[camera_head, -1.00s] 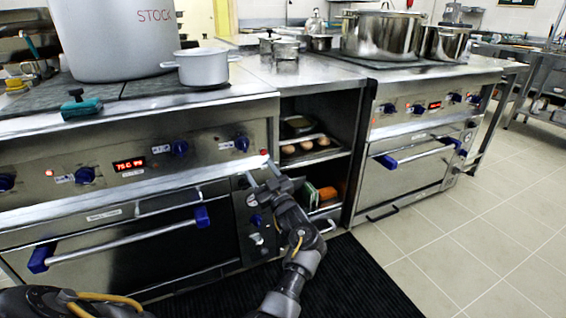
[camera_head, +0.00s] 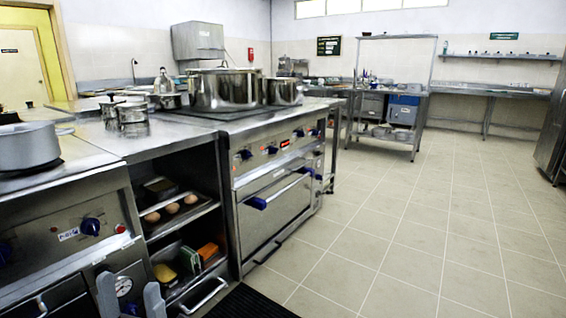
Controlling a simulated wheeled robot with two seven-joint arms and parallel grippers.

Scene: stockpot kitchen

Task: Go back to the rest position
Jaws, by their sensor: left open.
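My left gripper (camera_head: 130,288) shows at the bottom edge on the left of the head view. Its two grey fingers point up and stand apart, with nothing between them. They are in front of the lower cooker panel (camera_head: 60,238), near a round dial (camera_head: 123,286). I cannot tell whether they touch the panel. The rest of the left arm is cut off by the picture's lower edge. My right gripper is not in view.
Open shelves (camera_head: 205,212) hold eggs and small boxes. A second cooker (camera_head: 275,205) carries a large steel pot (camera_head: 226,90). A grey pot (camera_head: 27,147) stands at the left edge. Tiled floor (camera_head: 430,230) is clear on the right. A steel table (camera_head: 392,125) stands further back.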

